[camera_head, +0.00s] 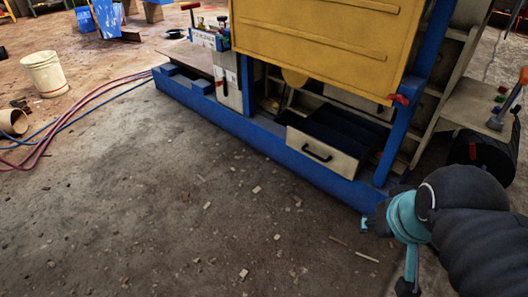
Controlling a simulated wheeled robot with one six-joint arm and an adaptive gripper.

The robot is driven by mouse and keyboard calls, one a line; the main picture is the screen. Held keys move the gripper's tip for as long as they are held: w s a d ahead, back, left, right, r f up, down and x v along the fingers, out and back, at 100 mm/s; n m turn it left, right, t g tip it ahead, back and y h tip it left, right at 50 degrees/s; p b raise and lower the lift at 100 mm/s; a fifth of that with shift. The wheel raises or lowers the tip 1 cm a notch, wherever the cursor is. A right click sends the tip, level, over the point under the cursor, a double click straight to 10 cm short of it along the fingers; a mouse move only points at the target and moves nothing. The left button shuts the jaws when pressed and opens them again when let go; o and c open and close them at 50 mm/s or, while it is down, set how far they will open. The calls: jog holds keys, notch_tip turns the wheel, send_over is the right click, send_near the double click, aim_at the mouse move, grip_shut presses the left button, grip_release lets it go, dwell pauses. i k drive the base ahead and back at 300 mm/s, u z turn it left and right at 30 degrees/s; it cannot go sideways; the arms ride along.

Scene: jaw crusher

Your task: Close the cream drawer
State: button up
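The cream drawer (325,155) stands pulled out from the lower part of the machine. Its cream front has a black bar handle (317,153), and its dark inside shows behind the front. My arm, black with teal parts, comes in from the lower right. Its end, my gripper (388,252), is to the right of and nearer than the drawer, apart from the handle. Its fingers are small and partly hidden by the arm, so I cannot make out whether they are open or shut. Nothing is seen held in it.
The foreground floor is mostly clear, with small debris.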

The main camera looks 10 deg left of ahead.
aim_at(341, 140)
jog(key=u, duration=0.15)
jog(key=k, duration=0.6)
jog(key=u, duration=0.5)
jog(key=i, duration=1.3)
jog(key=z, duration=0.9)
jog(key=i, duration=0.25)
jog(key=z, duration=0.25)
